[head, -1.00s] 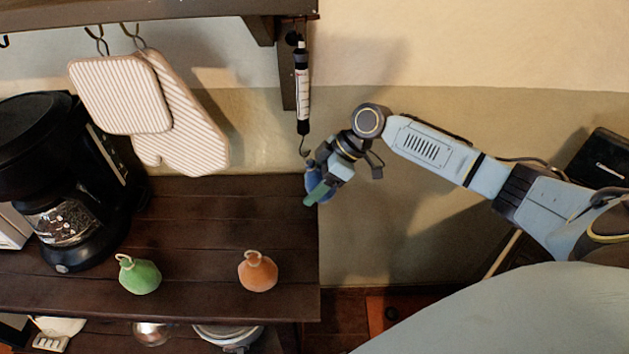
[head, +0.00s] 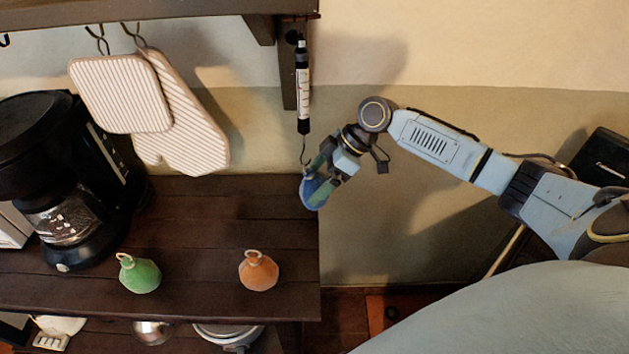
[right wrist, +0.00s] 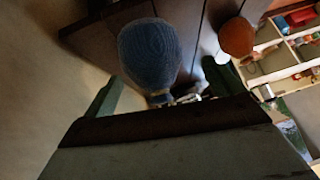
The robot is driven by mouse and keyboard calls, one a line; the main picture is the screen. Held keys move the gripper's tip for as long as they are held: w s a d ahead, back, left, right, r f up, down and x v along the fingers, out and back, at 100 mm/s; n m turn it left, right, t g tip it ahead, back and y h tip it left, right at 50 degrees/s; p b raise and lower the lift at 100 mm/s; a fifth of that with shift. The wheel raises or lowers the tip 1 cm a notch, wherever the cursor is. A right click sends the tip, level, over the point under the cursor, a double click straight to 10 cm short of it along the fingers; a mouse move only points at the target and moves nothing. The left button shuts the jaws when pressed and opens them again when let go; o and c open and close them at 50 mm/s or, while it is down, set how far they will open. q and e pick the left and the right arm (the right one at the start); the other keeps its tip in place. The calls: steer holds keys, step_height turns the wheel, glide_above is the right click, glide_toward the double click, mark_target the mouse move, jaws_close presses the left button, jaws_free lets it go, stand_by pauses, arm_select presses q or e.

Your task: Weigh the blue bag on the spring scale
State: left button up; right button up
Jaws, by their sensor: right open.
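The blue bag (head: 314,193) is at the lower end of the spring scale (head: 303,95), over the right end of the wooden counter. The scale hangs upright below the upper shelf, and its thin hook reaches down to the bag's top. The bag appears to hang from the hook, though the contact is too small to see clearly. My right gripper (head: 323,172) is open beside the bag's top. In the right wrist view the blue bag (right wrist: 150,50) shows beyond the spread green fingers (right wrist: 166,88), not clasped. My left gripper is not in view.
A green bag (head: 139,275) and an orange bag (head: 259,271) stand on the counter (head: 200,225). A black coffee maker (head: 60,150) stands at the left. Striped oven mitts (head: 180,120) hang from hooks behind. The counter's middle is clear.

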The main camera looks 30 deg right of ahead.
steer(key=v, duration=1.2)
